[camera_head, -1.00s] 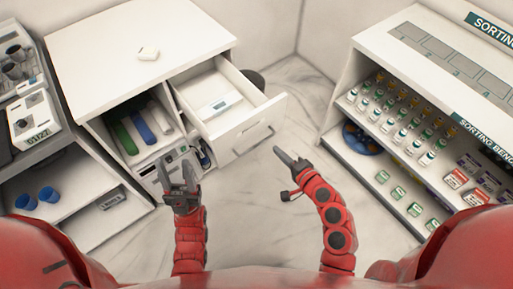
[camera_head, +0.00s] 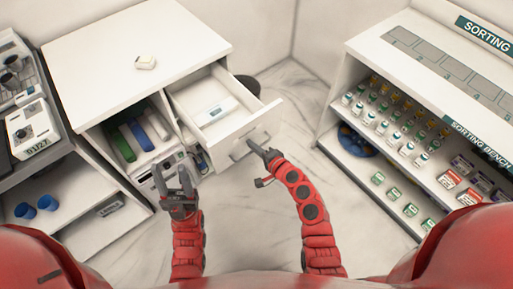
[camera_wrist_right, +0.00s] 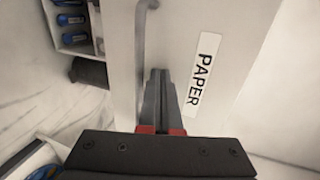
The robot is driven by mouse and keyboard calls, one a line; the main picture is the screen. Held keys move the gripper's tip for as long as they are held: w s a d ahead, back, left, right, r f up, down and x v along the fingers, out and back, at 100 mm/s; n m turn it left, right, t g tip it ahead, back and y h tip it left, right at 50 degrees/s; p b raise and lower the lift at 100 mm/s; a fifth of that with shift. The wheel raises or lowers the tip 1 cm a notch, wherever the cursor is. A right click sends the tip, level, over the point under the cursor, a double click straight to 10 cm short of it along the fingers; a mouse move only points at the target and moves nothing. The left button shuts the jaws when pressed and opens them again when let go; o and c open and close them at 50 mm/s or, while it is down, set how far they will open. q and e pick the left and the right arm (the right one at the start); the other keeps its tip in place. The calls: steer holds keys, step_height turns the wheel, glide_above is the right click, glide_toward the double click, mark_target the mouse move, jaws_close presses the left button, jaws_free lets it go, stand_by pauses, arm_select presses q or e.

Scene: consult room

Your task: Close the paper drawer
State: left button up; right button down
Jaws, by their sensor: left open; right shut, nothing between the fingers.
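The paper drawer (camera_head: 214,103) is pulled out of the white cabinet (camera_head: 140,45) in the head view, with a pale item with a blue label inside it. Its front, with a bar handle (camera_wrist_right: 142,60) and a PAPER label (camera_wrist_right: 204,75), fills much of the right wrist view. My right gripper (camera_head: 266,152) is shut and empty, its fingertips at the drawer front near the handle; I cannot tell if they touch. It also shows in the right wrist view (camera_wrist_right: 160,95), between handle and label. My left gripper (camera_head: 176,180) is open and empty in front of the cabinet's lower shelf.
Binders (camera_head: 140,132) stand in the cabinet's open compartment, left of the drawer. A small white item (camera_head: 145,63) lies on the cabinet top. A dark bin (camera_head: 248,84) stands behind the drawer. The sorting bench (camera_head: 375,50) with several bottles is on the right. Marble floor between is clear.

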stand_by(0.3)
steer(key=w+a+b, duration=0.1)
steer(key=w+a, duration=0.1)
steer(key=w, duration=0.1)
steer(key=w+a+b, duration=0.1)
steer(key=w+a, duration=0.3)
steer(key=w, duration=0.1)
steer(key=shift+w+a+f+b, duration=0.1)
steer(key=shift+w+f+b, duration=0.05)
steer(key=shift+w+b, duration=0.2)
steer(key=w+a+b, duration=0.1)
steer(key=w, duration=0.1)
steer(key=w+a+b, duration=0.3)
steer(key=w+a, duration=0.1)
steer(key=shift+w+f+b, duration=0.2)
steer(key=shift+w+b, duration=0.15)
steer(key=w+a+b, duration=0.2)
steer(key=b, duration=0.2)
steer(key=w+a+b, duration=0.2)
steer(key=w+b, duration=0.1)
steer(key=b, duration=0.1)
steer(key=w+a+b, duration=0.2)
steer(key=w+b, duration=0.1)
steer(key=b, duration=0.2)
steer(key=shift+w+a, duration=0.25)
steer(key=shift+w+a+r+b, duration=0.1)
steer(key=shift+w+r+b, duration=0.2)
steer(key=shift+b, duration=0.3)
steer(key=shift+r, duration=0.25)
steer(key=shift+w+r, duration=0.1)
